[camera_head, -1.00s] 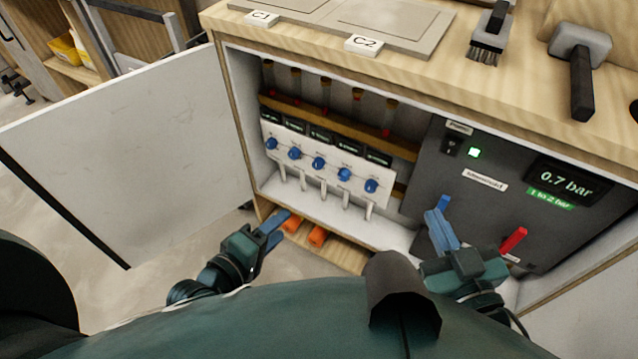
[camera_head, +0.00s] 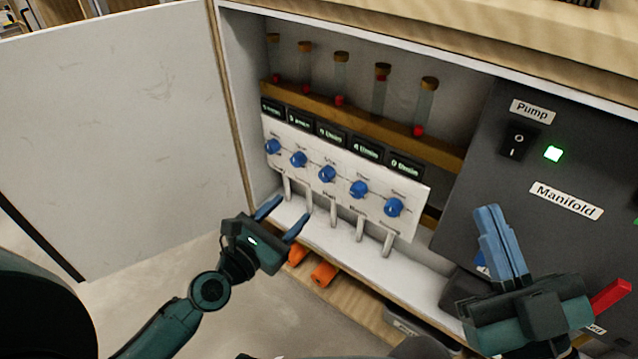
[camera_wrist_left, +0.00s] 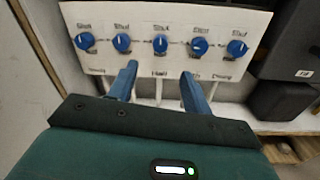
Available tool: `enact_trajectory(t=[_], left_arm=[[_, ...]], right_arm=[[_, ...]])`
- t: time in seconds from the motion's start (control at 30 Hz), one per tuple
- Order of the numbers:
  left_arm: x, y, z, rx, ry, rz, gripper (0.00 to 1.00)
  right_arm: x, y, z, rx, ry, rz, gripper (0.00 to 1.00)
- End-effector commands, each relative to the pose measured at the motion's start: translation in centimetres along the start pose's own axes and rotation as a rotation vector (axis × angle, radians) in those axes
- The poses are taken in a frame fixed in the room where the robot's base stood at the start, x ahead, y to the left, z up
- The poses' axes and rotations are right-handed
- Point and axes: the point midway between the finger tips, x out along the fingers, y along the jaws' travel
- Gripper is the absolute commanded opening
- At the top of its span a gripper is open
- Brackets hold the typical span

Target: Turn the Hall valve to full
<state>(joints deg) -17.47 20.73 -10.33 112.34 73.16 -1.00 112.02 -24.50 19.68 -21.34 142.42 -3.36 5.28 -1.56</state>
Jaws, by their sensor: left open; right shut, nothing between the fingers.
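The white valve panel (camera_head: 300,132) carries a row of blue knobs inside the open cabinet. The middle knob (camera_head: 327,173) also shows in the left wrist view (camera_wrist_left: 160,44), with a label reading "Hall" below it. Its pointer looks roughly upright there. My left gripper (camera_head: 285,215) is open and empty, below and in front of the panel's left part. In the left wrist view its fingertips (camera_wrist_left: 159,72) point at the panel, one each side of the middle knob's column, apart from the knob. My right gripper (camera_head: 490,212) is shut and empty in front of the dark manifold box.
The manifold box (camera_head: 478,165) has a pump switch (camera_head: 516,140), a lit green lamp (camera_head: 553,153) and a red lever (camera_head: 612,294). Flow tubes (camera_head: 341,75) stand above the panel. Grey outlet pipes (camera_head: 360,228) hang below it. The cabinet door (camera_head: 110,130) stands open at left.

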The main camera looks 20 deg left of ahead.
Motion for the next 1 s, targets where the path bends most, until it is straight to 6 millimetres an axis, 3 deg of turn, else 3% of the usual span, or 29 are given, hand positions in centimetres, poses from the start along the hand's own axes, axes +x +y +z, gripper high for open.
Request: enact_trajectory(t=[0.3, 0.5, 0.93, 1.0], left_arm=[[6.9, 0.0, 0.1, 0.002, -0.003, 0.002, 0.49], [9.6, 0.0, 0.0, 0.003, -0.001, 0.0, 0.49], [10.6, -0.1, 0.0, 0.003, 0.001, -0.001, 0.49], [10.6, -0.1, 0.0, 0.004, 0.001, -0.001, 0.44]], right_arm=[[-0.2, -0.1, 0.4, 0.017, -0.026, 0.003, 0.0], [0.0, 0.0, 0.2, -0.001, 0.0, 0.0, 0.0], [0.1, 0.1, -0.2, -0.013, 0.019, -0.003, 0.0], [0.1, 0.1, -0.2, -0.014, 0.021, -0.003, 0.0]])
